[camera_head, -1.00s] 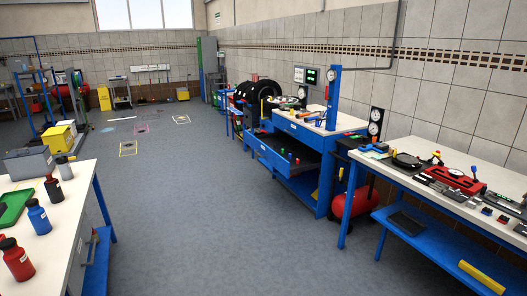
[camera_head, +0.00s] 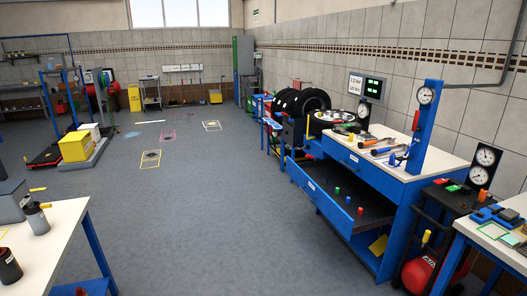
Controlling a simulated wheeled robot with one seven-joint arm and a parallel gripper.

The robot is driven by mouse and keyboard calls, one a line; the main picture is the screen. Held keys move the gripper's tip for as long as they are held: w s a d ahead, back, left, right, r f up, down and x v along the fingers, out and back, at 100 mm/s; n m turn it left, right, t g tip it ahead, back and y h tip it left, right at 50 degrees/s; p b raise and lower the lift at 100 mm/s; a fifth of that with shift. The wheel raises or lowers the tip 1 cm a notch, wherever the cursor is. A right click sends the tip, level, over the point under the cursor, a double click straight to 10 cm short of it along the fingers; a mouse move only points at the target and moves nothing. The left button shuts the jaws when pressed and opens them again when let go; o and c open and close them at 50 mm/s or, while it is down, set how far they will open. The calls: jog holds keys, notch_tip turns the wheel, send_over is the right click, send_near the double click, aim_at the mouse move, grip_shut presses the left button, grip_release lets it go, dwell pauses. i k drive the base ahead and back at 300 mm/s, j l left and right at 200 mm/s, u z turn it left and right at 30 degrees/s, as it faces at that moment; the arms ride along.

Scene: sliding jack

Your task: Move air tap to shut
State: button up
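I cannot single out the air tap for certain. A small red upright piece (camera_head: 416,120) sits on the side of a blue post (camera_head: 424,135) at the right end of the blue workbench; it may be a tap handle, but it is too small to tell. A round gauge (camera_head: 426,95) is at the top of the post, and a grey pipe (camera_head: 480,86) runs from near it along the wall. My gripper is not in view.
The blue workbench (camera_head: 375,185) carries tools, with an open drawer (camera_head: 335,205) below. A red compressor (camera_head: 420,272) stands beside it. White-topped tables are at lower left (camera_head: 60,222) and lower right (camera_head: 515,205). Open grey floor (camera_head: 210,220) lies between.

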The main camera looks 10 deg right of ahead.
aim_at(414, 127)
jog(key=i+l+z, duration=0.2)
jog(key=i+z, duration=0.15)
jog(key=i, duration=0.4)
jog(key=i+z, duration=0.35)
jog(key=i, duration=0.4)
jog(key=i+j+z, duration=0.15)
jog(key=i+z, duration=0.2)
jog(key=i, duration=0.45)
